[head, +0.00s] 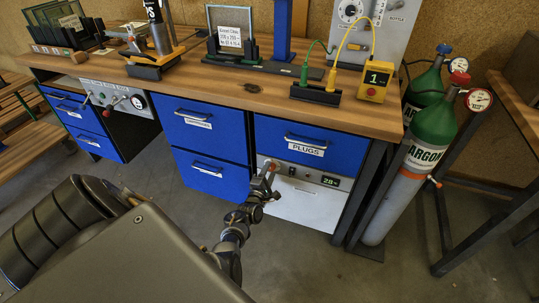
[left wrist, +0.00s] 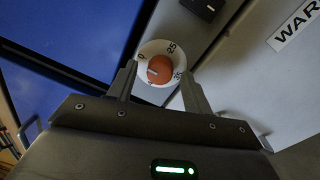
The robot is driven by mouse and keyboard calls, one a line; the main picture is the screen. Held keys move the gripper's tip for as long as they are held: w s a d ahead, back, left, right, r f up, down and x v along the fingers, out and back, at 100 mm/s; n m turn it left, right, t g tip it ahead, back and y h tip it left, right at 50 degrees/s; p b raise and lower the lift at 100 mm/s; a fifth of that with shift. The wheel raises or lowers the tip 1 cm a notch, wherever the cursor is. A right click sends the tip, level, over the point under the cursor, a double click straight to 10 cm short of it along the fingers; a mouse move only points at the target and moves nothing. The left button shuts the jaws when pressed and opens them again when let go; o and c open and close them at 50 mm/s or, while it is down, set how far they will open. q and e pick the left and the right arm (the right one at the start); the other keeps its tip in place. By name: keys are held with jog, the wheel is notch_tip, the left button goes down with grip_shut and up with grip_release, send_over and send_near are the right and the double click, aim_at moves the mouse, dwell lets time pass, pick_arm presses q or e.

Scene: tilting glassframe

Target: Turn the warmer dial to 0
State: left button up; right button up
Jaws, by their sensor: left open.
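The warmer (head: 298,204) is a light grey drawer-like unit under the drawer marked PLUGS, with a lit display (head: 330,181) that seems to read 28. Its dial is an orange-red knob (left wrist: 160,69) on a white ring marked 0, 25 and 35 in the left wrist view. A pale mark shows on the knob's left part; its exact setting is hard to read. My left gripper (head: 265,177) is at the warmer's upper left corner. In the left wrist view its open fingers (left wrist: 159,76) stand on either side of the knob; I cannot tell whether they touch it.
Blue drawers (head: 211,125) with bar handles are left of and above the warmer. The wooden bench top (head: 230,88) overhangs it and carries glass frames and a yellow box (head: 375,82). A green-topped argon cylinder (head: 428,150) stands right. Floor in front is clear.

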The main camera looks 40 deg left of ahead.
pick_arm(q)
jog(key=shift+s+d, duration=0.1)
jog(key=shift+s, duration=0.15)
jog(key=p+v, duration=0.1)
jog(key=v, duration=0.9)
pick_arm(e)
jog(key=shift+s+d+f, duration=0.3)
jog(key=shift+s+f, duration=0.15)
jog(key=shift+s, duration=0.2)
jog(key=shift+s+d+f, duration=0.3)
jog(key=shift+s+f, duration=0.1)
jog(key=shift+s, duration=0.2)
jog(key=shift+s+d+f, duration=0.3)
jog(key=shift+s+f, duration=0.15)
jog(key=shift+s, duration=0.2)
pick_arm(q)
jog(key=shift+s, duration=0.1)
